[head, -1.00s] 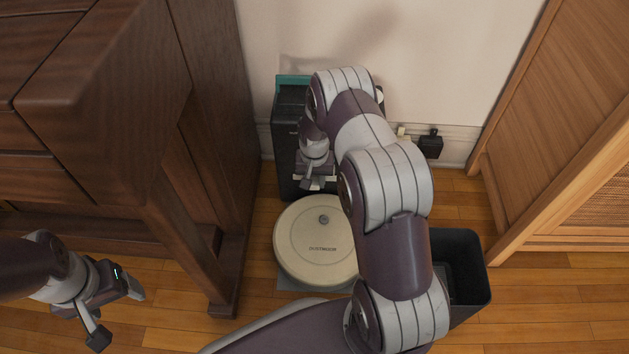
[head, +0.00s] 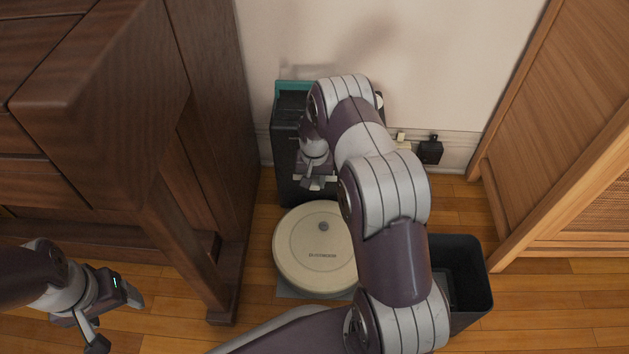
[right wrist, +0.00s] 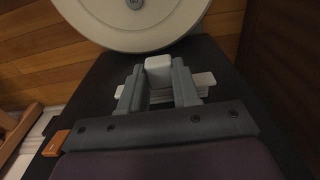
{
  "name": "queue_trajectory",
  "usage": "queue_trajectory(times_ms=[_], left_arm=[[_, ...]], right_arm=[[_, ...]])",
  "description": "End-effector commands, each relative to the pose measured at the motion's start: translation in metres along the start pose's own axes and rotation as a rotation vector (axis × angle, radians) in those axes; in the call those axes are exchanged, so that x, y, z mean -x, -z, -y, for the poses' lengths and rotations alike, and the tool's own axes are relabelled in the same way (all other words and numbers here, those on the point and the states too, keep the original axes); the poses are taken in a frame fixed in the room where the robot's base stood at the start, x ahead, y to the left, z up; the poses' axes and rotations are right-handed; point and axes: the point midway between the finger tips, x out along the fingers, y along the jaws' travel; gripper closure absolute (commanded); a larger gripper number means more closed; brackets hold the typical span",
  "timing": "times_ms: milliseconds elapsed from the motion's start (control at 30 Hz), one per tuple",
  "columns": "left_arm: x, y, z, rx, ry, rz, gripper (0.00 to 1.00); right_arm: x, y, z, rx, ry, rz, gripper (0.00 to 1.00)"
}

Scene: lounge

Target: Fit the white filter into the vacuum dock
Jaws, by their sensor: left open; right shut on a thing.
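The vacuum dock (head: 287,150) is a dark upright tower with a teal top edge, standing against the wall. My right arm hides much of it in the head view. My right gripper (head: 314,184) is at the dock's front. In the right wrist view my right gripper (right wrist: 157,82) is shut on a white block-shaped part of the white filter (right wrist: 158,70). White edges and pale slats show beside and between the fingers, against the dark dock face. Whether the filter is seated in a slot is hidden. My left gripper (head: 118,322) is open and empty at the lower left.
A round cream robot vacuum (head: 312,258) sits on the floor in front of the dock. A dark bin (head: 470,275) stands to its right. A wooden desk (head: 110,120) is on the left, a wooden cabinet (head: 570,130) on the right. A black plug (head: 431,151) is on the wall.

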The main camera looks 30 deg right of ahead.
Motion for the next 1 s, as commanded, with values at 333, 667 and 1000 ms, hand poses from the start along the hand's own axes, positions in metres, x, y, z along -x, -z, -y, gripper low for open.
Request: queue_trajectory(times_ms=[333,667,1000], left_arm=[[-0.004,0.0,0.0,0.0,0.0,0.0,0.26],[-0.004,-0.001,0.0,0.0,0.0,0.0,0.26],[-0.006,-0.001,0.0,0.0,0.0,0.0,0.26]], right_arm=[[-0.001,0.007,0.0,0.0,0.001,-0.002,0.99],[0.0,0.01,0.0,0.0,0.001,-0.005,0.99],[0.001,0.019,0.001,-0.001,0.004,-0.017,0.99]])
